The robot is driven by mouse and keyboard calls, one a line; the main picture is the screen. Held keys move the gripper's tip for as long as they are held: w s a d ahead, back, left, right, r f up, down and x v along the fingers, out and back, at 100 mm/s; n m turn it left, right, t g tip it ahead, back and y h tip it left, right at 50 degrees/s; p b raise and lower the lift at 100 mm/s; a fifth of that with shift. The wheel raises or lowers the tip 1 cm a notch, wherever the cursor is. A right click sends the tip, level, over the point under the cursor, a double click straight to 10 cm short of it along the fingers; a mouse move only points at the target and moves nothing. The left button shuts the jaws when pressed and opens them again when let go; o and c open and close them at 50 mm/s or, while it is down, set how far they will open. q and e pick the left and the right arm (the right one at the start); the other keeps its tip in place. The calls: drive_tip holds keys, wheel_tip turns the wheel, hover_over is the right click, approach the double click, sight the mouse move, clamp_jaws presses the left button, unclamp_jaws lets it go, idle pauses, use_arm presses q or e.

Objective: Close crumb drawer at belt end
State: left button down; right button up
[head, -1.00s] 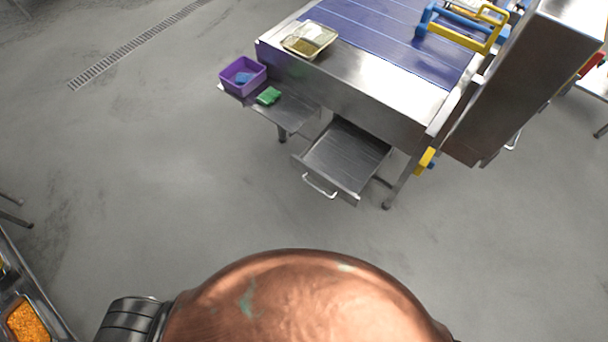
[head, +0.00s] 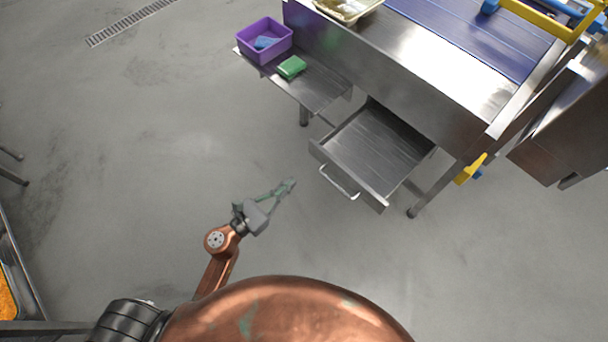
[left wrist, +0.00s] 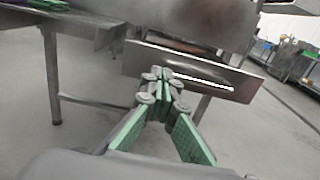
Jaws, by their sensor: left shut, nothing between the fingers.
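The steel crumb drawer (head: 378,150) is pulled out from under the belt end, with its white bar handle (head: 339,183) on the front panel. My left gripper (head: 288,187) is shut and empty, to the left of the drawer front and apart from it. In the left wrist view my left gripper (left wrist: 165,78) points toward the drawer's front panel (left wrist: 236,83). The handle (left wrist: 205,81) shows there just beyond the fingertips, partly hidden by them. My right gripper is not in view.
A side shelf (head: 318,93) holds a purple bin (head: 264,42) and a green pad (head: 291,67). A table leg (head: 432,192) stands right of the drawer. The blue belt (head: 470,35) is above. Open grey floor lies left of and before the drawer.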

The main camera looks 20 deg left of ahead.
sight(324, 154)
use_arm(q)
drive_tip(key=x, duration=1.2)
drive_tip(key=shift+w+d, duration=0.1)
drive_tip(key=shift+w, duration=0.05)
